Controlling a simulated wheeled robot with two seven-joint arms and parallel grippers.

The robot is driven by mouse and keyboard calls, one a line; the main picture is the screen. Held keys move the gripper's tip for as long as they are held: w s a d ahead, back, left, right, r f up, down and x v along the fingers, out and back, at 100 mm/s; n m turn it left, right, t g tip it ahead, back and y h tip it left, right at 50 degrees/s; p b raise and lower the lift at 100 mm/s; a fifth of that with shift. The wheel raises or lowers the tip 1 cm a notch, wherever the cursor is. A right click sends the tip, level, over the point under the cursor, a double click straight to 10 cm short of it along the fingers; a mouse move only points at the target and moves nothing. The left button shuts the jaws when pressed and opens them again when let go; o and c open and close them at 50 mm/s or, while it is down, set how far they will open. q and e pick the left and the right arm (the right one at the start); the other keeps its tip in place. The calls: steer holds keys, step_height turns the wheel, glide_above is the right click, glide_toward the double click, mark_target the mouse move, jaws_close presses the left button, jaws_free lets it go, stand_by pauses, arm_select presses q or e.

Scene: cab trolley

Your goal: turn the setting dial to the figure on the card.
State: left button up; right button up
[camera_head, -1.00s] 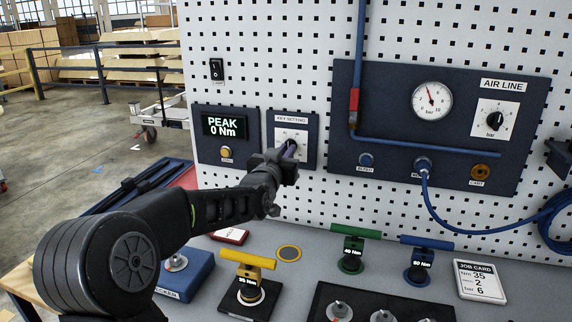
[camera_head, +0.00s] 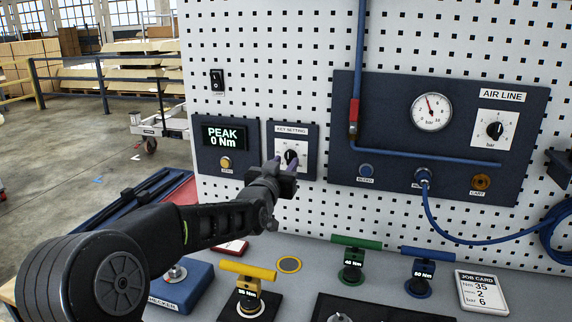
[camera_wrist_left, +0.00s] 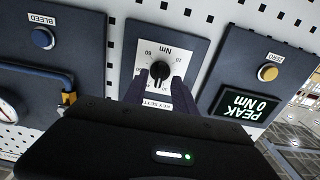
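The setting dial is a black knob (camera_head: 290,156) on a white plate marked KEY SETTING (camera_head: 291,131), on the pegboard. In the left wrist view the knob (camera_wrist_left: 160,73) shows upside down with an Nm scale around it. Its exact setting is too small to read. My left gripper (camera_head: 283,163) is just below and in front of the dial. In the left wrist view its two fingers (camera_wrist_left: 159,92) are open, apart, with the knob just beyond their tips. The job card (camera_head: 481,291) at the lower right reads Nm 35, 2, bar 6. My right gripper is out of view.
A display (camera_head: 225,135) beside the dial reads PEAK 0 Nm, with a ZERO button (camera_head: 225,162) below. The AIR LINE panel (camera_head: 440,75) is to the right. Yellow (camera_head: 248,272), green (camera_head: 356,243) and blue (camera_head: 427,253) T-handled keys stand on the bench below.

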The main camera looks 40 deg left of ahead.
arm_select(q)
steer(key=b+v, duration=0.1)
steer(key=v, duration=0.5)
steer(key=shift+s, duration=0.2)
steer(key=shift+d, duration=0.1)
